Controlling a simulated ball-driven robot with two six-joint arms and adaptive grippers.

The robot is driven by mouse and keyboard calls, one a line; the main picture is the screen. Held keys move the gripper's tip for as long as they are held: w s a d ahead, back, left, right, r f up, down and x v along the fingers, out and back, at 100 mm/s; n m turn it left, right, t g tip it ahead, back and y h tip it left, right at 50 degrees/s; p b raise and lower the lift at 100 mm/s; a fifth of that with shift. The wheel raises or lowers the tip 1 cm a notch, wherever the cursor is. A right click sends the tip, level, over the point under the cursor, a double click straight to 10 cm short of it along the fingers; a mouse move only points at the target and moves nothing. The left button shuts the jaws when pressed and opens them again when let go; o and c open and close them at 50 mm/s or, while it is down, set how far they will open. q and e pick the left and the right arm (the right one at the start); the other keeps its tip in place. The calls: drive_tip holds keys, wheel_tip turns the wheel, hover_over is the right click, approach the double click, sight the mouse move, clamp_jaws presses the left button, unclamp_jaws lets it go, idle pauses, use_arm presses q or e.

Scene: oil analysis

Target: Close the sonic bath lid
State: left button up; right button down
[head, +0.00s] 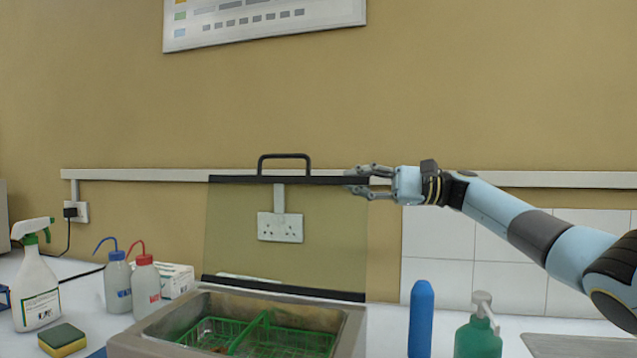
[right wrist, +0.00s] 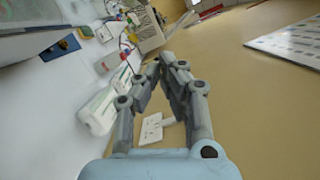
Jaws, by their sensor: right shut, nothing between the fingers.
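The sonic bath lid (head: 235,230) is a see-through panel with black top and bottom edges. It stands upright at the back of the bath, open. Its black handle (head: 284,157) sits on the top edge. The metal bath (head: 150,345) is below, with a green basket (head: 290,340) inside. My right gripper (head: 352,180) is at the right end of the lid's top edge, to the right of the handle. Its fingers overlap the edge in the picture; I cannot tell if they touch it. The right wrist view shows its fingertips (right wrist: 167,60) drawn together, empty. My left gripper is out of view.
A blue bottle (head: 421,320) and a green pump bottle (head: 478,338) stand right of the bath. Two wash bottles (head: 146,285), a spray bottle (head: 36,290) and a sponge (head: 62,340) are on the left. A wall socket (head: 280,228) shows through the lid.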

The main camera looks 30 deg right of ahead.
drive_tip(key=w+a+r+p, duration=0.2)
drive_tip(key=a+p, duration=0.2)
drive_tip(key=a, duration=0.6)
drive_tip(key=shift+w+a+r+p, duration=0.3)
drive_tip(key=shift+w+a+r, duration=0.05)
drive_tip(key=shift+w+a, duration=0.05)
drive_tip(key=shift+s+a, duration=0.1)
